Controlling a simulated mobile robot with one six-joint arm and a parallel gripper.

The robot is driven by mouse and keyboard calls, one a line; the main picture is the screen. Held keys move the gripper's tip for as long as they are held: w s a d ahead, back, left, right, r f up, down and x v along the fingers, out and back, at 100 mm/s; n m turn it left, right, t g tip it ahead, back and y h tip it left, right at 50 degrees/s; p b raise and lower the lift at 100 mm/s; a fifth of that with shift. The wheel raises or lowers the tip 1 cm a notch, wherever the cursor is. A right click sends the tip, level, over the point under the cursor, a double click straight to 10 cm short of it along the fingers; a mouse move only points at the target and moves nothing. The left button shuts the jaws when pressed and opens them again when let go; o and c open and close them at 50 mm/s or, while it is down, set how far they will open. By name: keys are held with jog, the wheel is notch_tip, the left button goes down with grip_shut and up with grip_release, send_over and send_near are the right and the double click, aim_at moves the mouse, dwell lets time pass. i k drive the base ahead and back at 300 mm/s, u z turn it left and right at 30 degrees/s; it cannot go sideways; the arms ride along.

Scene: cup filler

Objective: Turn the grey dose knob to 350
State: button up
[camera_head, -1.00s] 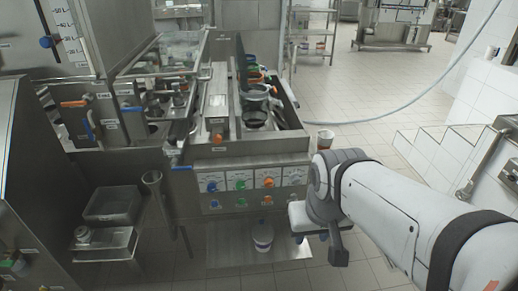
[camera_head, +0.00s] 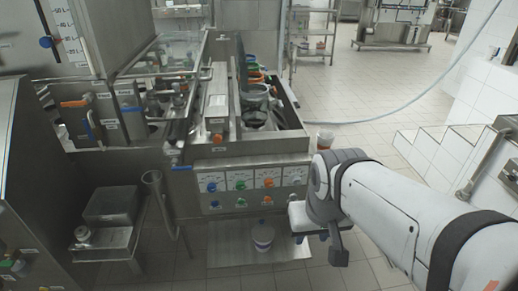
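The grey dose knob (camera_head: 296,181) is at the right end of the row of dials on the steel machine's front panel. Its scale is too small to read, so its setting cannot be told. To its left are an orange knob (camera_head: 268,183), a green knob (camera_head: 240,185) and a blue knob (camera_head: 212,187). My arm comes in from the right, and its end, with my gripper (camera_head: 301,222), is just below and right of the panel. The fingers do not show clearly. No contact with the grey knob can be seen.
A row of small buttons (camera_head: 241,203) sits under the dials. A brown-and-white cup (camera_head: 325,139) is by the machine's right end. A hose (camera_head: 400,112) crosses the tiled floor behind. Tiled steps (camera_head: 425,150) are at the right.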

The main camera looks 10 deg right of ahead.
aim_at(296, 178)
jog(key=k, duration=1.15)
jog(key=u, duration=0.65)
jog(key=i, duration=1.4)
jog(key=z, duration=0.7)
